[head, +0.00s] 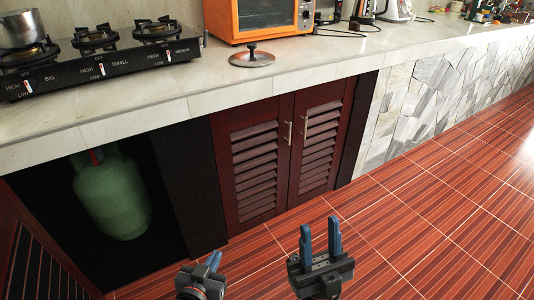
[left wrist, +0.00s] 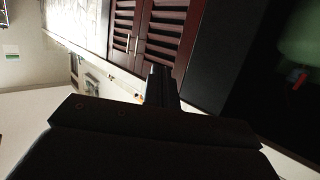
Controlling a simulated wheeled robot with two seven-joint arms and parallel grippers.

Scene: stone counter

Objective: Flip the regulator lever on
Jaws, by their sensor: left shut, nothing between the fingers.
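A green gas cylinder (head: 115,198) stands in the open dark cabinet bay at the left in the head view. A red regulator part (head: 96,156) sits on its top, just under the counter edge; its lever is too small to make out. In the left wrist view the blurred cylinder (left wrist: 300,38) and a small red part (left wrist: 298,79) show at the right edge. My left gripper (head: 213,259) is shut and empty, in front of the cabinet and right of the cylinder. Its dark fingers (left wrist: 160,84) point towards the cabinet. My right gripper (head: 320,232) is open and empty, further right.
The stone counter (head: 180,108) overhangs the bay. A black stove (head: 100,67) with a pot and an orange oven (head: 262,20) stand on it. Closed louvred doors (head: 285,155) are right of the bay; an open door (head: 35,260) is at lower left. The tiled floor (head: 430,200) is clear.

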